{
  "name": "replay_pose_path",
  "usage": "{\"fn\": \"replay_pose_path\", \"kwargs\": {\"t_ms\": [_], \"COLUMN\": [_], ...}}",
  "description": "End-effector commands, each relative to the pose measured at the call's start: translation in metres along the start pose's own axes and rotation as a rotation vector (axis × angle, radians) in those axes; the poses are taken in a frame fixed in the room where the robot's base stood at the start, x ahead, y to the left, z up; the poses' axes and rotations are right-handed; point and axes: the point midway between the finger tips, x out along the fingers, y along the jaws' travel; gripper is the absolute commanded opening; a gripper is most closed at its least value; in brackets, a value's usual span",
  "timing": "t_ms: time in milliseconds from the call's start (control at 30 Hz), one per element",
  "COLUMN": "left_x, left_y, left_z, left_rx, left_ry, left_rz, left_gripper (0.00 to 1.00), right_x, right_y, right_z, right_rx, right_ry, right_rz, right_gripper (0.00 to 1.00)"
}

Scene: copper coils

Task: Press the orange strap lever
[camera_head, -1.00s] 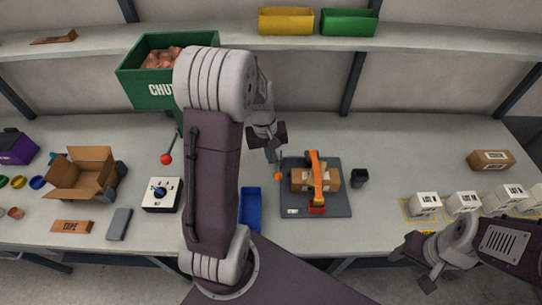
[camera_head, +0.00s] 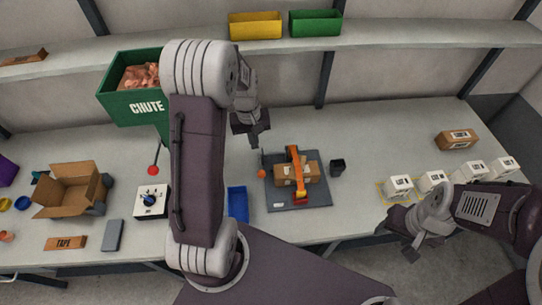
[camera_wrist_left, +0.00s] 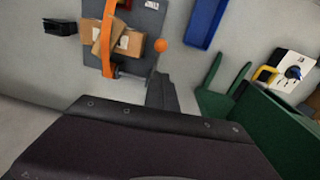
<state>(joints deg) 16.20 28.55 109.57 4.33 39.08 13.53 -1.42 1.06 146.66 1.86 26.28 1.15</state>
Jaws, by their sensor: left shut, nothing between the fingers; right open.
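The orange strap lever has a round orange knob (camera_head: 262,174) at the left edge of a grey strapping board (camera_head: 318,200). The knob also shows in the left wrist view (camera_wrist_left: 160,45), beyond the fingertips. A brown carton (camera_head: 312,171) sits on the board under an orange strap arch (camera_head: 295,163) with a red front end. My left gripper (camera_head: 258,141) is shut and empty, behind and above the knob, with a visible gap. In its wrist view the dark closed fingers (camera_wrist_left: 160,92) point toward the knob. My right gripper (camera_head: 404,240) is open and empty near the front right table edge.
A green chute bin (camera_head: 120,104) stands behind my left arm. White boxes (camera_head: 398,186) line the right. The table behind the board is clear.

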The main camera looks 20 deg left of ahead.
Motion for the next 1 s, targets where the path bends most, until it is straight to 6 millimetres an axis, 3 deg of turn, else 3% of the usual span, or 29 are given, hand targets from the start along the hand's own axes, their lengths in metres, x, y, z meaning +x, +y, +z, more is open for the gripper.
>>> {"fn": "replay_pose_path", "kwargs": {"t_ms": [33, 100, 533, 667, 1000], "left_x": [-0.016, -0.018, -0.009, 0.011, 0.084], "left_y": [0.003, 0.005, 0.005, 0.004, 0.002], "left_z": [-0.004, -0.008, -0.009, -0.008, -0.008], "left_rx": [0.015, 0.026, 0.032, 0.032, 0.031], "left_ry": [-0.001, 0.001, 0.000, -0.004, -0.002], "left_rz": [-0.009, -0.018, -0.023, -0.024, -0.024], "left_gripper": [0.00, 0.00, 0.00, 0.00, 0.00], "right_x": [-0.019, -0.024, -0.023, -0.029, -0.049], "right_y": [0.000, -0.001, 0.000, -0.001, -0.001], "right_z": [-0.002, -0.002, -0.002, -0.003, -0.005], "right_rx": [0.000, 0.000, 0.000, 0.000, 0.000], "right_ry": [0.000, 0.000, -0.001, -0.001, -0.001], "right_rz": [0.000, 0.000, 0.000, 0.000, 0.000], "right_gripper": [0.54, 0.54, 0.54, 0.54, 0.54]}}
